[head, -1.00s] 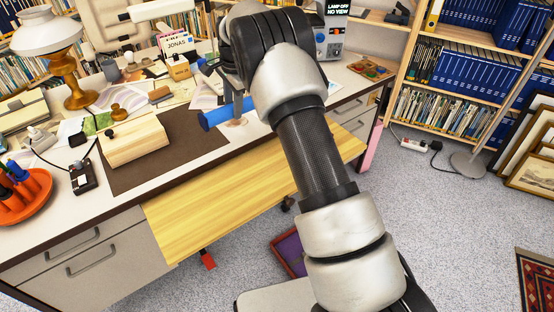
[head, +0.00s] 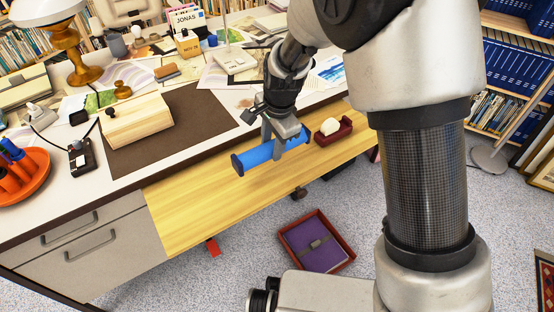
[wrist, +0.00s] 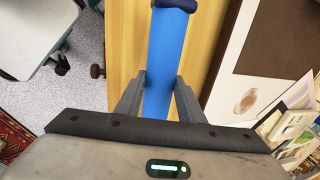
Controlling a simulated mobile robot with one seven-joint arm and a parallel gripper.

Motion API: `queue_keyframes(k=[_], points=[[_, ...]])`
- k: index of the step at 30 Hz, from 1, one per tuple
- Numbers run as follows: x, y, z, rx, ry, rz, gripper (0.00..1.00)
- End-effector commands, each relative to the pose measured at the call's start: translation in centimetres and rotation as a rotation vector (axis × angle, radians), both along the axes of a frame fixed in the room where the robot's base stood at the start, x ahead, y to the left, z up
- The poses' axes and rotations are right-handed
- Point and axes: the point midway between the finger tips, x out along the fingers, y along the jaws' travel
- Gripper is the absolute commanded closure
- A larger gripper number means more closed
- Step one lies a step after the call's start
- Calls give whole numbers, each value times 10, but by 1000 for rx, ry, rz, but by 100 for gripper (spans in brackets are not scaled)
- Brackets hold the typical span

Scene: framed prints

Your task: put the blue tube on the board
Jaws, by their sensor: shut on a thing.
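My gripper (head: 279,142) is shut on the blue tube (head: 254,157), which has dark end caps. The tube lies roughly level above the pale wooden board (head: 190,210) along the desk's front. I cannot tell whether it touches the board. In the wrist view the two fingers (wrist: 160,88) grip the tube (wrist: 170,45) from both sides, with the board (wrist: 124,45) beneath it. The tube's near end is hidden by the gripper body.
A red tape dispenser (head: 333,131) stands on the board, close to the tube's right end. A wooden box (head: 138,121) sits on the dark desk mat (head: 185,150). A red tray (head: 318,244) lies on the floor. The board's left part is clear.

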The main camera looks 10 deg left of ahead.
Motion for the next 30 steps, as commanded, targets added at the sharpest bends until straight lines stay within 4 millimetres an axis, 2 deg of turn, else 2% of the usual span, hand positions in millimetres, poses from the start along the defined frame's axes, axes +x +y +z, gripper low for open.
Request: queue_keyframes(k=[1,7,13,25,26,28,30], points=[[0,0,-9,0,0,0,91],[1,0,-23,1,-1,0,91],[1,-1,-51,-1,1,-1,91],[1,0,-56,-1,-1,0,91],[1,0,-55,-1,-1,0,60],[1,0,-55,0,0,0,48],[1,0,-55,0,0,0,46]])
